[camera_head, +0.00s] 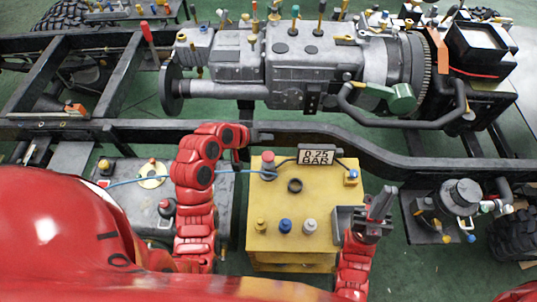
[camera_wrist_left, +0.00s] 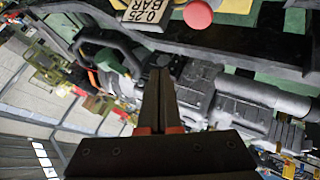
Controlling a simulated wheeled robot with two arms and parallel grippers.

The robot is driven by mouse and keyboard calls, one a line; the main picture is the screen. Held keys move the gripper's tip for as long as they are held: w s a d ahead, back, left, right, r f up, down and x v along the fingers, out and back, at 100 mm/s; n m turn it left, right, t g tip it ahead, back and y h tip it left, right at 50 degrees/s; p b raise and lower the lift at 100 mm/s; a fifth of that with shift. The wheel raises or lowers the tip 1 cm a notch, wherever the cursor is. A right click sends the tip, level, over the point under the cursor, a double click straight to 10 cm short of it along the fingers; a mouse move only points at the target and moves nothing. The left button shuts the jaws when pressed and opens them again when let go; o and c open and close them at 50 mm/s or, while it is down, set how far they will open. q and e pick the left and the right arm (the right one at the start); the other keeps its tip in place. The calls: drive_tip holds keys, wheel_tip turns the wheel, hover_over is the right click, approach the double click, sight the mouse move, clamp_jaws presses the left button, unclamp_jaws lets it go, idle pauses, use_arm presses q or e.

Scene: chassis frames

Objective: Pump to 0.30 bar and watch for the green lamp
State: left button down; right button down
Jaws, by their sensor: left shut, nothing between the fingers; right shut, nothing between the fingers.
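A yellow box (camera_head: 330,215) stands in the middle, with a small display (camera_head: 316,155) at its back edge. The display reads 0.25 BAR and also shows in the left wrist view (camera_wrist_left: 148,12). A red button (camera_head: 267,168) sits at the box's back left; it also shows in the left wrist view (camera_wrist_left: 197,14). I see no lit green lamp. My left gripper (camera_head: 262,137) is shut and empty, just behind the red button, apart from it; its fingers show in the left wrist view (camera_wrist_left: 160,68).
A black ring (camera_head: 295,185) and yellow, blue (camera_head: 285,225) and pale knobs sit on the yellow box. A blue hose (camera_head: 130,181) runs to it from a grey box (camera_head: 130,205). Behind are a dark chassis rail (camera_head: 400,160) and a grey gearbox (camera_head: 310,65).

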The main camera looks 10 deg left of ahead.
sight(268, 157)
use_arm(q)
drive_tip(key=shift+f+b, duration=2.4)
drive_tip(key=shift+f, duration=2)
drive_tip(key=shift+f, duration=0.1)
drive_tip(key=shift+f+b, duration=0.3)
drive_tip(key=shift+b, duration=0.05)
drive_tip(key=shift+f+b, duration=0.8)
drive_tip(key=shift+f, duration=0.45)
drive_tip(key=shift+r, duration=0.1)
drive_tip(key=shift+r+p, duration=0.7)
drive_tip(key=shift+r, duration=0.85)
drive_tip(key=shift+r+p, duration=1.15)
drive_tip(key=shift+r, duration=1.35)
